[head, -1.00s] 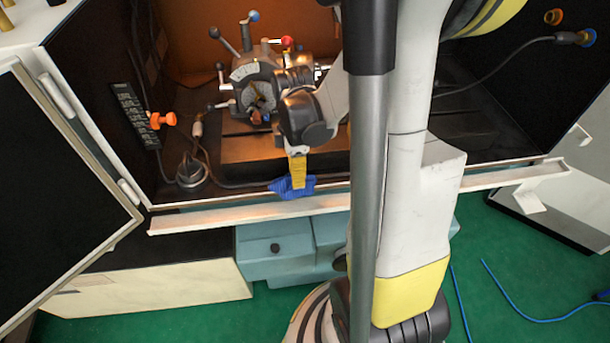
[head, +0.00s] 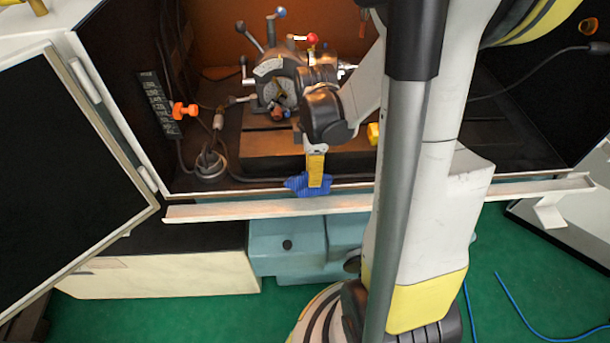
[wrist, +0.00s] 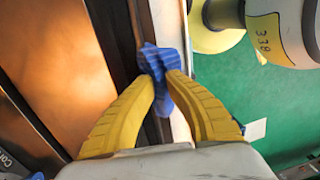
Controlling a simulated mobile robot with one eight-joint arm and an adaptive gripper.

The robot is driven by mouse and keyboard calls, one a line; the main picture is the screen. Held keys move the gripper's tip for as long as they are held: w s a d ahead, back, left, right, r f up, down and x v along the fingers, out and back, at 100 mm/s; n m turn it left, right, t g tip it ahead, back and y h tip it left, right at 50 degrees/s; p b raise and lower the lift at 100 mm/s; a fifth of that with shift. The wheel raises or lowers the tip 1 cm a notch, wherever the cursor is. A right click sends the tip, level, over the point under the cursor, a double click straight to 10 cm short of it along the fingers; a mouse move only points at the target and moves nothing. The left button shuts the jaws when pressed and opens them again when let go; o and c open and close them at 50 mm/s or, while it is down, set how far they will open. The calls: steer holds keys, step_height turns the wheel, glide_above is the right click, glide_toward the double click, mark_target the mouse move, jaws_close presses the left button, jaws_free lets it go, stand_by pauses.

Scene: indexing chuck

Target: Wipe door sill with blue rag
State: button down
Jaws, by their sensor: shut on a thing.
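The blue rag (head: 306,185) is bunched at the tips of my gripper (head: 315,180) in the head view. In the wrist view, the yellow fingers of my gripper (wrist: 165,85) are shut on the rag (wrist: 158,62). The door sill (head: 240,210) is a long pale strip along the front of the machine opening. The rag is at the inner edge of the sill, left of its middle; whether it presses on the surface is hard to tell. The sill shows as a narrow band beside the rag in the wrist view (wrist: 170,20).
Inside the opening stands the indexing chuck (head: 285,85) with several lever handles. An orange-knobbed fitting (head: 184,111) and cables are at the left inside. The open door (head: 60,160) flanks the left end of the sill. Teal boxes (head: 285,248) stand below on the green floor.

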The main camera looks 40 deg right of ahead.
mark_target(355, 182)
steer(key=shift+s+d, duration=1)
steer(key=shift+d, duration=0.5)
steer(key=shift+s+d, duration=1)
steer(key=shift+d, duration=0.55)
steer(key=shift+s+d, duration=1)
steer(key=shift+d, duration=0.5)
steer(key=shift+r+p, duration=2.3)
steer(key=shift+r, duration=0.75)
step_height(355, 182, up, 3)
steer(key=shift+r+p, duration=0.1)
steer(key=shift+p, duration=1.15)
